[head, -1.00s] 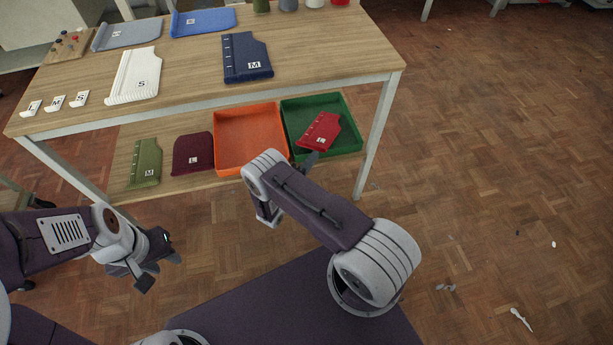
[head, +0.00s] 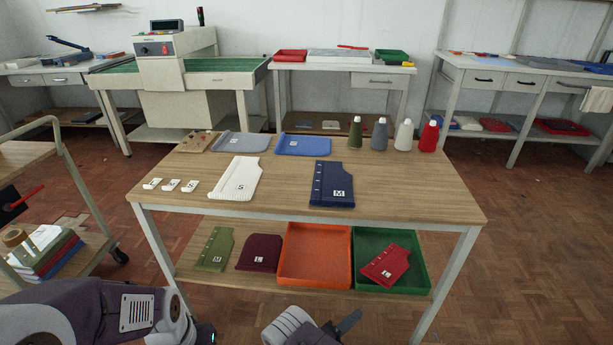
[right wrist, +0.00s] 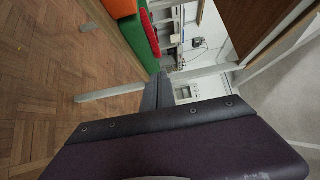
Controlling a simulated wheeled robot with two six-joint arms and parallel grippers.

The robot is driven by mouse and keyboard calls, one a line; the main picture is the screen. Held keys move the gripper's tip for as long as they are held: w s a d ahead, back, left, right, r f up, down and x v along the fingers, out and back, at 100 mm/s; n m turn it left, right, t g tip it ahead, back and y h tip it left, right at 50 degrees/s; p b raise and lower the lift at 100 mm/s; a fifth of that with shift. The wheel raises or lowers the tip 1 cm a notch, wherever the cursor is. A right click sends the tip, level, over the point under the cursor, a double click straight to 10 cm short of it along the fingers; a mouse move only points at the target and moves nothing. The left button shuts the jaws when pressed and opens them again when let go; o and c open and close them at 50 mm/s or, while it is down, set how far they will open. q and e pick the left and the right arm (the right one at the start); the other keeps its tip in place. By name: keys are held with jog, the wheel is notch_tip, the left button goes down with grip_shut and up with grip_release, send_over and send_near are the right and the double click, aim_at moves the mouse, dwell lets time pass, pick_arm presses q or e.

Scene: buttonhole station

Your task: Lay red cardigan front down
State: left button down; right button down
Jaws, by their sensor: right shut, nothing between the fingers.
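The red folded cardigan (head: 385,265) lies tilted in the green tray (head: 424,288) on the table's lower shelf, a white label on its upper face. It also shows as a red strip in the right wrist view (right wrist: 150,32), by the green tray wall (right wrist: 130,36). My right gripper (head: 349,321) is shut and empty, in front of the lower shelf and apart from the cardigan. Its closed fingers show in the right wrist view (right wrist: 158,92). My left gripper (head: 206,335) is mostly cut off by the bottom edge; its fingers are hidden.
An orange tray (head: 315,255) stands empty beside the green one. Olive (head: 215,248) and maroon (head: 259,252) garments lie left of it. The table top (head: 420,190) holds white, navy, blue and grey garments and several cones; its front right is bare. A table leg (head: 445,285) stands right of the trays.

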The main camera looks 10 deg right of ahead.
jog(key=w+d+r+m+g+h, duration=0.1)
jog(key=w+d+r+m+g, duration=0.15)
jog(key=r, duration=0.35)
jog(key=w+d+r+m+g, duration=0.1)
jog(key=w+r+m+g, duration=0.1)
jog(key=w+r+m, duration=0.3)
jog(key=s+d+r+m+g+y, duration=0.65)
jog(key=s+r+m, duration=0.5)
jog(key=s, duration=0.25)
jog(key=s+a+f+m+t+y, duration=0.1)
jog(key=s+a+f+m+y, duration=0.1)
jog(key=s+a+m+y, duration=0.6)
jog(key=s+a+f+m+t+y, duration=0.1)
jog(key=s+a+f+m+y, duration=0.3)
jog(key=m, duration=0.8)
jog(key=w+r+m+h+p, duration=0.1)
jog(key=w+r+p, duration=0.1)
jog(key=r+p, duration=1.4)
jog(key=w+a+r+m+t+h+p, duration=0.1)
jog(key=w+r+m+p, duration=0.1)
jog(key=r+p, duration=1.5)
jog(key=shift+w+r+m, duration=0.3)
jog(key=shift+w+r, duration=0.05)
jog(key=shift+r, duration=0.3)
